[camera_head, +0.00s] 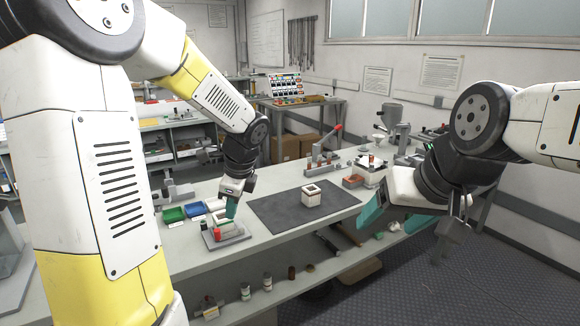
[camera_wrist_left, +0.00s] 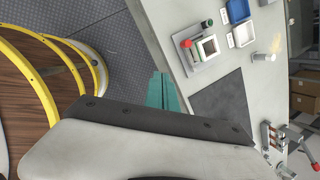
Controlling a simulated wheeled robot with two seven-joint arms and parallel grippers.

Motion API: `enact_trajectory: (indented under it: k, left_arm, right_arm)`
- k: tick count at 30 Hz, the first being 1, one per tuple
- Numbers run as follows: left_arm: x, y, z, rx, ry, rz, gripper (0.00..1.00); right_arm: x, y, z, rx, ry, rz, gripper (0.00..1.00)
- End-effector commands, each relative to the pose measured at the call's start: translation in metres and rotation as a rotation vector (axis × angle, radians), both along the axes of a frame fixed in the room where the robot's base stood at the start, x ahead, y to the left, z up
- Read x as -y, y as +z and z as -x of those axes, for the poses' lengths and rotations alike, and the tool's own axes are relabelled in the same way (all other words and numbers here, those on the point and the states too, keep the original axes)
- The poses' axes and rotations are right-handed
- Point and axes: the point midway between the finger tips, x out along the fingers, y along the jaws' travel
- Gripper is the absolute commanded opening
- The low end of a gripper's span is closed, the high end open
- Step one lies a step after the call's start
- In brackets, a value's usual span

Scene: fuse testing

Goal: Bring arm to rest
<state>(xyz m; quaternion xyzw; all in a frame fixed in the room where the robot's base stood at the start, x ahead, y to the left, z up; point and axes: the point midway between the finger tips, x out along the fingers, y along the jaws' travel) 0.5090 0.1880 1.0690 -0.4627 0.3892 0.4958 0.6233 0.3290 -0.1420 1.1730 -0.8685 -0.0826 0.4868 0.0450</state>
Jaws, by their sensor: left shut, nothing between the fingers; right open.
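My right gripper (camera_head: 394,217) is at the right of the head view, in front of the table's right part. Its teal fingers are spread wide with nothing between them.
A dark mat (camera_head: 275,215) on the table (camera_head: 185,262) bears a white square block (camera_head: 312,195). Blue and green bins (camera_head: 173,214) stand behind the fixture. A red-handled clamp (camera_head: 322,157) stands at the back. A shelf below holds small bottles (camera_head: 267,282). Floor (camera_head: 490,275) is clear at right.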

Motion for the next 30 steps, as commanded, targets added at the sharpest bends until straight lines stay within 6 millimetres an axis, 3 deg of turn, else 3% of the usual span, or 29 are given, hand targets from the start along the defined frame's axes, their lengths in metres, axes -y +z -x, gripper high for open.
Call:
enact_trajectory:
  k: [1,6,15,21,30]
  left_arm:
    - [0.0,0.019,0.017,0.057,0.117,0.054,0.0]
    - [0.009,0.058,0.073,0.206,0.543,0.289,0.0]
    - [0.034,0.096,0.156,0.326,1.195,0.757,0.0]
    - [0.045,0.103,0.178,0.314,1.397,0.922,0.0]
    - [0.046,0.104,0.181,0.309,1.425,0.943,0.0]
  right_arm:
    - [0.0,0.0,0.0,0.0,0.0,0.0,0.73]
    - [0.0,0.0,0.0,0.0,0.0,0.0,0.73]
    - [0.0,0.0,0.0,0.0,0.0,0.0,0.73]
    - [0.0,0.0,0.0,0.0,0.0,0.0,0.73]
    - [0.0,0.0,0.0,0.0,0.0,0.0,0.73]
